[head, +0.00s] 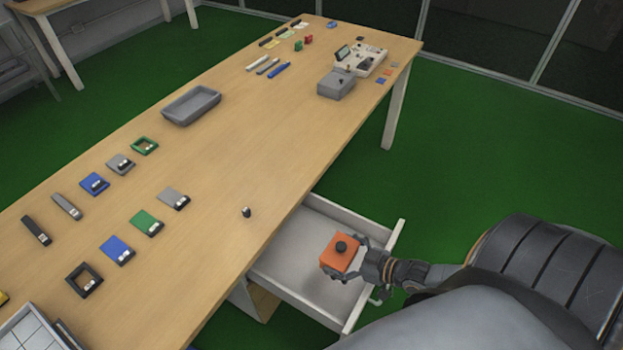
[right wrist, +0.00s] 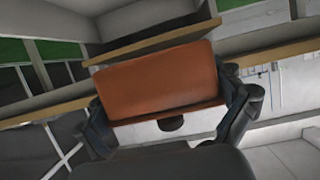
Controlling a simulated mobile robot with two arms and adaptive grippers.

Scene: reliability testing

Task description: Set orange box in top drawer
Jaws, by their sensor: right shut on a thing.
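The orange box (head: 340,254), with a dark round knob on top, is over the open top drawer (head: 302,250) in the head view. My right gripper (head: 347,258) is shut on it. In the right wrist view the orange box (right wrist: 160,80) sits between the two dark fingers of my right gripper (right wrist: 170,115). The white drawer is pulled out from under the table, and the part of its floor that shows is empty. I cannot tell how high the box is above the drawer floor. My left gripper is not in view.
The wooden table (head: 215,205) stands left of the drawer. It carries several small coloured frames and plates, a grey tray (head: 191,105), a grey box (head: 336,84) and a small black piece (head: 246,212) near the edge. Green floor (head: 450,130) lies open to the right.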

